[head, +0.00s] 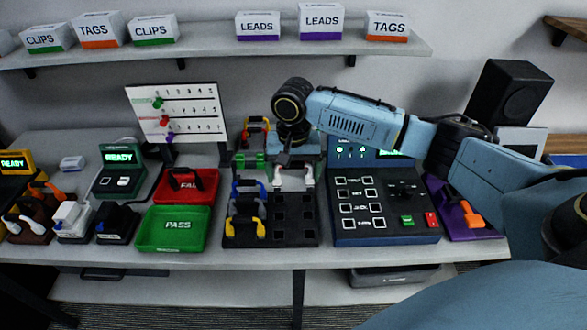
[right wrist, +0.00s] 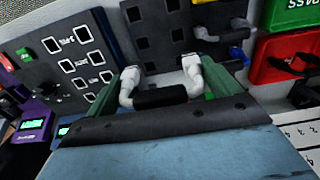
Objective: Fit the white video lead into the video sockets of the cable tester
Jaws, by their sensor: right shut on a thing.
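The white video lead, a short lead with two white plugs and a black middle grip, shows in the right wrist view (right wrist: 160,97) and in the head view (head: 308,176). My right gripper (head: 293,166) is shut on it, with a green finger at each side in the right wrist view. The lead is over the back right part of the black lead rack (head: 294,240); whether its plugs touch the rack is unclear. The blue cable tester (head: 385,229) stands right of the rack, with labelled square sockets (head: 355,195); the labels are too small to read. My left gripper is out of view.
Blue and yellow leads (head: 245,228) fill the rack's left side; its front right slots are empty. A green PASS tray (head: 175,243) and a red FAIL tray (head: 187,200) lie left. A purple holder (head: 466,225) with an orange item stands right of the tester. A shelf (head: 220,48) runs above.

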